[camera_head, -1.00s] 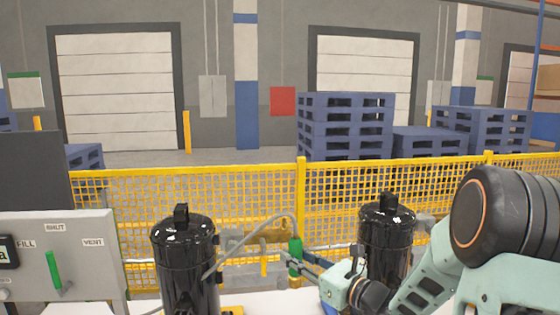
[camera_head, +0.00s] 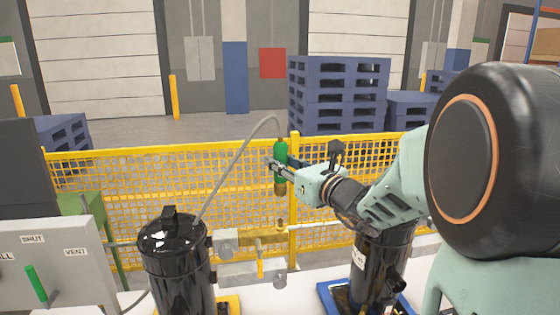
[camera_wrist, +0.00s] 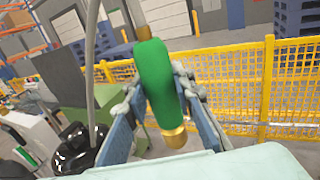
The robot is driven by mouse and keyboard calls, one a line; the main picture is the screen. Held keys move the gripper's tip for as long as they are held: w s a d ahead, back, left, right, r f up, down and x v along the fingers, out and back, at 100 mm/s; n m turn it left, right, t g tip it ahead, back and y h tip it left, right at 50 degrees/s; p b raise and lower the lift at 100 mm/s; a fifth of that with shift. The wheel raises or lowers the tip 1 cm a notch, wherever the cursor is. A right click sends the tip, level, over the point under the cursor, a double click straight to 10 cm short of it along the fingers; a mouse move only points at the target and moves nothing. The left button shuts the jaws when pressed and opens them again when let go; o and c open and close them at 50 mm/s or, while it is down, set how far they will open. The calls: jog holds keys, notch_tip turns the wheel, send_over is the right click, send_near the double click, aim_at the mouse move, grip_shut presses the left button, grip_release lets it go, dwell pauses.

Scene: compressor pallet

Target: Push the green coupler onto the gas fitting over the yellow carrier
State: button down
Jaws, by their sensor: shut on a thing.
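My gripper (camera_head: 276,164) is shut on the green coupler (camera_head: 281,153), a green sleeve with a brass lower end and a grey hose from its top. In the wrist view the coupler (camera_wrist: 157,80) sits between both fingers, slightly tilted, brass end free. The yellow carrier (camera_head: 232,303) shows under the left black compressor (camera_head: 175,265). To that compressor's right is a brass bar (camera_head: 245,238). A small upright brass fitting (camera_head: 280,226) shows near its right end, below the coupler in the picture and apart from it. Whether the coupler is directly above it is unclear.
A second black compressor (camera_head: 382,265) stands on a blue carrier (camera_head: 332,292) at the right. A grey panel with a green lever (camera_head: 37,284) is at the left. A yellow mesh fence (camera_head: 120,190) runs behind. The grey hose (camera_head: 232,165) loops left of the coupler.

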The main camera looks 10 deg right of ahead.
aim_at(285, 185)
notch_tip(285, 185, down, 6)
jog(key=b, duration=0.6)
jog(key=shift+r, duration=0.1)
jog(key=shift+b, duration=0.7)
dwell(1.6)
jog(key=shift+f+b, duration=1.95)
jog(key=shift+b, duration=0.15)
jog(key=c, duration=1.6)
grip_release()
jog(key=v, duration=0.7)
jog(key=shift+s+d, duration=0.15)
jog(key=shift+s, duration=0.15)
